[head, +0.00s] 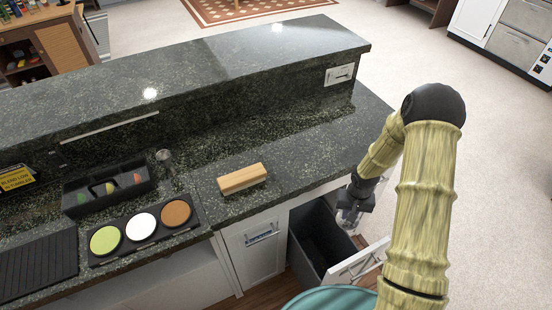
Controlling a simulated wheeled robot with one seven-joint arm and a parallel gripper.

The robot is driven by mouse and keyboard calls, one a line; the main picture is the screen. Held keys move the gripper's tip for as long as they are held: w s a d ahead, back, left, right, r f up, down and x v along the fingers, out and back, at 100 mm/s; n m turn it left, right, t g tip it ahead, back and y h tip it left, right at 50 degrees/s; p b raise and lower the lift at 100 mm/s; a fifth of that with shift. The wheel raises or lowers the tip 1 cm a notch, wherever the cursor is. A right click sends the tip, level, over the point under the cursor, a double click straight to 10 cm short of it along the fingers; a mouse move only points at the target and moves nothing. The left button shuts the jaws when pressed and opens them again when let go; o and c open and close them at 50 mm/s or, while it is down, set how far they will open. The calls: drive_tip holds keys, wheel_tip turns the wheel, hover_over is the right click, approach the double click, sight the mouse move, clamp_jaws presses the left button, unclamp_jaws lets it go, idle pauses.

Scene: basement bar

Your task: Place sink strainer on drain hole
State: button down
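I cannot make out a sink, a drain hole or a certain sink strainer in the head view. A small round clear or metallic item (163,155) stands on the dark counter behind the black fruit tray; it is too small to identify. My gripper (349,216) points down at the counter's right end, by the open drawer (318,240). Its fingers are small and dim, so I cannot tell whether they are open or hold anything.
The speckled counter (290,170) carries a wooden block (242,178), a black fruit tray (76,202) and a black tray (101,258) with three coloured discs. A raised ledge (230,65) runs behind. The drawer juts out below the counter. Floor at right is clear.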

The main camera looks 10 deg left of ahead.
wheel_tip(320, 180, up, 16)
drive_tip(key=p, duration=1.5)
drive_tip(key=shift+r+p, duration=0.25)
drive_tip(key=shift+p, duration=0.1)
drive_tip(key=shift+w+a, duration=0.15)
drive_tip(key=shift+a, duration=0.05)
